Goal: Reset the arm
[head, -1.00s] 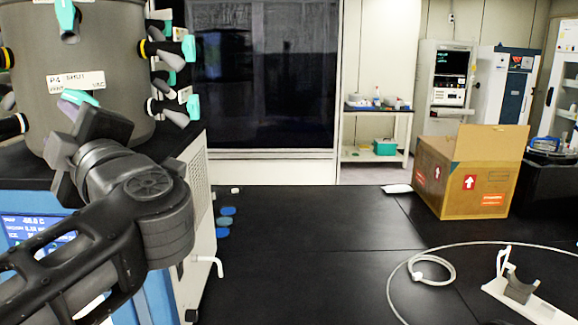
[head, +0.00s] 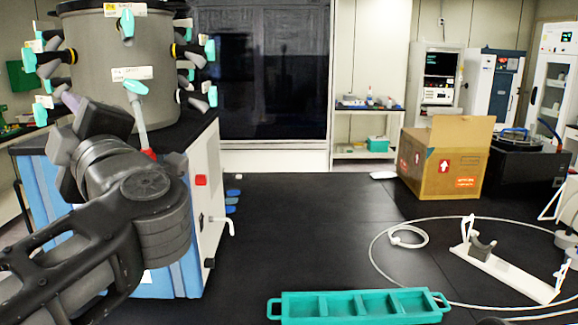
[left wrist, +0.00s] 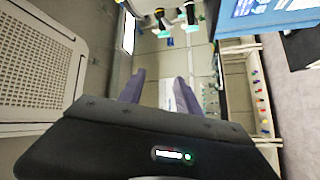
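My left arm comes in from the left in the head view, bent up in front of the freeze dryer (head: 205,165). My left gripper (head: 72,102) is at the upper end of that arm, mostly hidden behind the wrist, with only a bit of purple finger showing. In the left wrist view its two purple fingers (left wrist: 160,92) stand apart with nothing between them, so it is open and empty. The grey drum (head: 95,62) of the freeze dryer, with teal-handled valves, is behind the gripper. My right gripper does not show.
A teal tray with compartments (head: 358,309) lies at the front of the black bench (head: 300,220). A white stand (head: 505,273) and a looped white tube (head: 372,250) are at the right. An open cardboard box (head: 440,165) stands farther back. The bench middle is clear.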

